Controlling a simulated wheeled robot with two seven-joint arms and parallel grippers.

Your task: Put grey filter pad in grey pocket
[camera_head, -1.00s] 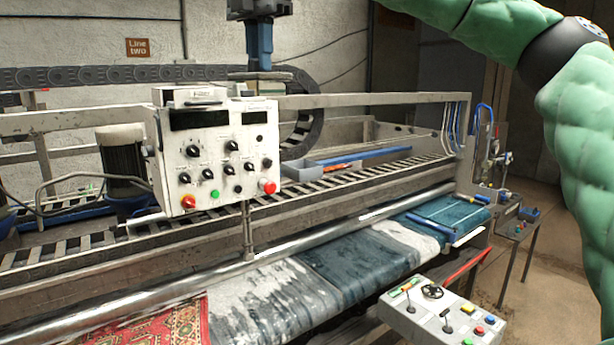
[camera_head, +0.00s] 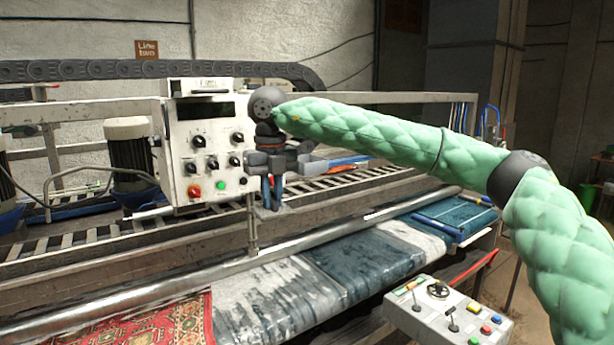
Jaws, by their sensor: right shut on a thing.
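My right gripper (camera_head: 271,200) hangs in front of the machine, just right of the white control panel, its fingers pointing down. It is shut on a small grey thing at the fingertips, likely the grey filter pad; the fingers hide much of it. A small grey open box, perhaps the grey pocket, shows on the slatted rail in the earlier view. Now my right gripper and wrist cover most of that spot, so I cannot see inside it. I cannot tell how high the held thing is above the rail. My left gripper is out of view.
The white control panel (camera_head: 208,150) stands close left of my gripper. A steel roller (camera_head: 200,262) and wet rugs (camera_head: 345,258) lie below. A grey lever box (camera_head: 445,312) is at the lower right.

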